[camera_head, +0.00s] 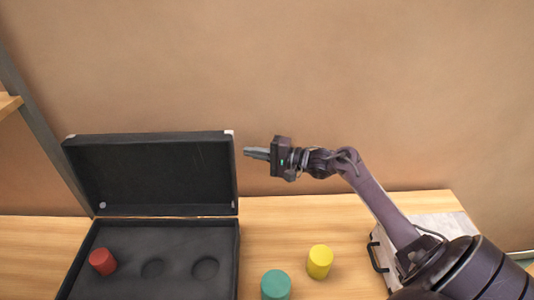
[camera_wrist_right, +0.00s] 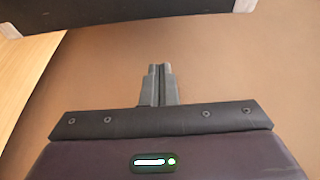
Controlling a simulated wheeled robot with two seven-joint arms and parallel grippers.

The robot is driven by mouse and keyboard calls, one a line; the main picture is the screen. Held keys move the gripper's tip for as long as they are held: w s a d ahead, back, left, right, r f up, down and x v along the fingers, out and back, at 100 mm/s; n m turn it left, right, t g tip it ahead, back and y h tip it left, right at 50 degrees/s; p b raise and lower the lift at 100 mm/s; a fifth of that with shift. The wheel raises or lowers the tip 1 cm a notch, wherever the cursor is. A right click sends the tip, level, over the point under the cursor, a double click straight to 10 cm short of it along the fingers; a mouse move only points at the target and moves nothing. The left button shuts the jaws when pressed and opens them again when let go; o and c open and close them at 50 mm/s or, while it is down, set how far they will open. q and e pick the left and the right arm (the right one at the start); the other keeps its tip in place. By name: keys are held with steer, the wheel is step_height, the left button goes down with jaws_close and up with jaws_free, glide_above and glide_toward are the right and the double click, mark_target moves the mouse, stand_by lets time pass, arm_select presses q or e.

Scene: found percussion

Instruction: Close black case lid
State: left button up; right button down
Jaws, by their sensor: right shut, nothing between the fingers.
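The black case (camera_head: 229,262) stands open on the wooden table, with its lid (camera_head: 150,172) raised at the back, close to upright. A red cylinder (camera_head: 102,261) sits at the left of the case's lower half, beside two empty round recesses. My right gripper (camera_head: 246,153) is shut and empty, pointing left, in the air just right of the lid's upper right corner. It looks apart from the lid. In the right wrist view its closed fingers (camera_wrist_right: 159,85) show, with a dark edge, likely the lid, across the top. My left gripper is not in view.
A yellow cylinder (camera_head: 320,261) and a teal cylinder (camera_head: 276,285) stand on the table (camera_head: 360,205) right of the case. A light case with a black handle (camera_head: 377,257) lies at the right, behind my right arm. A wall rises behind the table.

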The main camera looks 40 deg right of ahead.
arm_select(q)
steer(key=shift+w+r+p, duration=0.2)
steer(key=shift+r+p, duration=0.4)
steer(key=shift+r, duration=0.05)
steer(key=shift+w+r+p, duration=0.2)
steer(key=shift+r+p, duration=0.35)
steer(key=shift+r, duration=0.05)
arm_select(e)
steer(key=shift+s+a+r, duration=0.15)
steer(key=shift+s+a, duration=0.1)
steer(key=shift+a, duration=0.75)
steer(key=shift+s+a+r, duration=0.1)
steer(key=shift+s+a, duration=0.1)
steer(key=shift+a, duration=0.8)
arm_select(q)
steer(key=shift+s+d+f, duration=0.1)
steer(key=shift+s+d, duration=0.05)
